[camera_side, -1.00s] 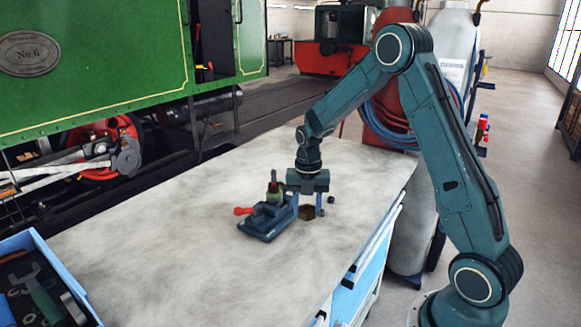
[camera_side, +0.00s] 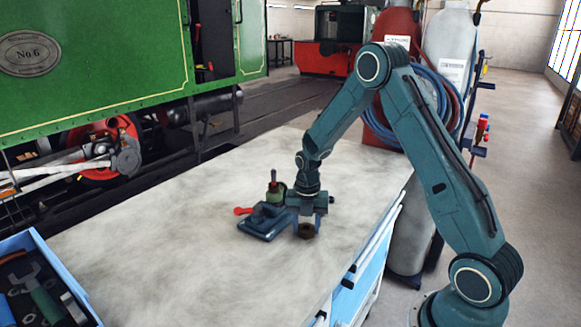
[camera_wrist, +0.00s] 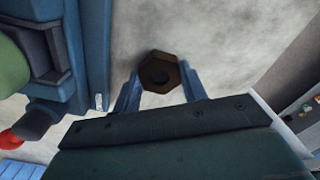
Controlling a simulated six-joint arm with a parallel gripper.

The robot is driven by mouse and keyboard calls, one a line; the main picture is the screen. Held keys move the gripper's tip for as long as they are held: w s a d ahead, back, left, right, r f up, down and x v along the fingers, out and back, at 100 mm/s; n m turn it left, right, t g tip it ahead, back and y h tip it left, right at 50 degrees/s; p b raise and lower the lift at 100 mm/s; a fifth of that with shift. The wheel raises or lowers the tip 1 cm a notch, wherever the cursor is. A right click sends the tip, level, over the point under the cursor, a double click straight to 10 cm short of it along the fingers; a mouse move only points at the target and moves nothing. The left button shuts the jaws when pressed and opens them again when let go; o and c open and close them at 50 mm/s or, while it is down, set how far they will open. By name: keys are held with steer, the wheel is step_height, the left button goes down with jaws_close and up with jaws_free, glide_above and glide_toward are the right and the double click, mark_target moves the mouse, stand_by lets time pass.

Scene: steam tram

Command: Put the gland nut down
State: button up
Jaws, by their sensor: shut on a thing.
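The gland nut (camera_side: 306,230) is a dark brown hexagonal nut with a round hole. In the wrist view the nut (camera_wrist: 160,73) sits between the two blue fingers. My gripper (camera_side: 307,227) is shut on it, low over the pale worktop (camera_side: 180,245), just right of the blue vise. Whether the nut touches the worktop I cannot tell.
A blue vise (camera_side: 265,222) with a red-ended handle (camera_side: 243,211) stands close on the left of my gripper. A blue tool tray (camera_side: 35,285) is at the front left. The worktop's middle and left are clear.

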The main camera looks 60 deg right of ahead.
steer(key=shift+f, duration=0.15)
steer(key=o, duration=1)
step_height(320, 180, up, 12)
steer(key=shift+r, duration=0.2)
stand_by(0.7)
